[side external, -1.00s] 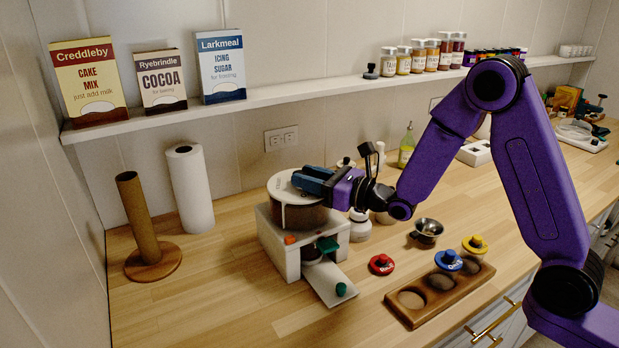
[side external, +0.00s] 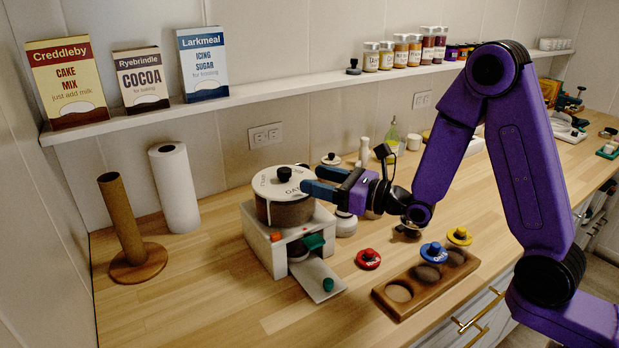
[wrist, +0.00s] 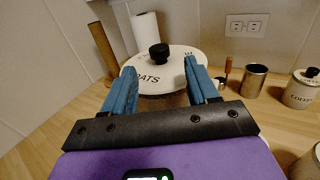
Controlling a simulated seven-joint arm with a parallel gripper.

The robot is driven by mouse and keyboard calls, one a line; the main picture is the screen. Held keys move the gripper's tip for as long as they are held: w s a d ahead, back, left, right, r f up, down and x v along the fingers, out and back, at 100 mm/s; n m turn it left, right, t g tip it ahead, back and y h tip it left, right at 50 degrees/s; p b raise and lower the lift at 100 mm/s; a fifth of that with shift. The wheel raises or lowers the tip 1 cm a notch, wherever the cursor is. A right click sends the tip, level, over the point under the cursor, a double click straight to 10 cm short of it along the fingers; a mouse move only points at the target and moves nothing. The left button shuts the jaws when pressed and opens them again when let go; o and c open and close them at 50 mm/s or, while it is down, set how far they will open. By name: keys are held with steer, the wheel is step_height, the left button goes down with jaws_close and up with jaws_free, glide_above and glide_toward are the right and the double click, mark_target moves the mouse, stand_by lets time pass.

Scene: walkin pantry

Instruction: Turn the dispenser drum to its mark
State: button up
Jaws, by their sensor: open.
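The dispenser (side external: 282,251) is a white box on the counter with a round drum (side external: 285,207) on top. The drum has a brown body, a white lettered lid and a black knob (side external: 284,174). In the wrist view the lid (wrist: 170,75) shows letters ending in "ATS", with the knob (wrist: 159,53) upright at its middle. My gripper (side external: 312,180) is open, with blue fingers at the drum's right side. In the wrist view my gripper (wrist: 157,82) has its fingertips at either side of the lid's near part; I cannot tell whether they touch. The drum's mark is not clear to me.
A red-lidded piece (side external: 368,259) and a wooden holder (side external: 425,283) lie to the right. A paper roll (side external: 174,190) and a bare tube stand left.

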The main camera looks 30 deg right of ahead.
steer(key=shift+s+d, duration=0.3)
steer(key=shift+s, duration=0.3)
steer(key=s+a+r+n+g+y, duration=0.1)
steer(key=s+a+n+g+y, duration=0.3)
steer(key=s+a+n+g, duration=0.35)
steer(key=s+a+r+n+g+y, duration=0.1)
steer(key=s+a+n+g+y, duration=0.25)
steer(key=s+n+g, duration=0.55)
steer(key=s+d+f+n+g+h, duration=0.25)
steer(key=s+d+n+h, duration=0.25)
steer(key=s+n, duration=0.3)
steer(key=s+d+f+n+g+h, duration=0.2)
steer(key=s+d+n+g+h, duration=0.3)
steer(key=s, duration=0.6)
steer(key=w+d+f+n+t+h, duration=0.1)
steer(key=d+n+t+h, duration=0.5)
steer(key=d+n, duration=0.5)
steer(key=n+t, duration=0.2)
steer(key=shift+d+f+t, duration=0.15)
steer(key=shift+d+t, duration=0.15)
steer(key=shift+d, duration=0.05)
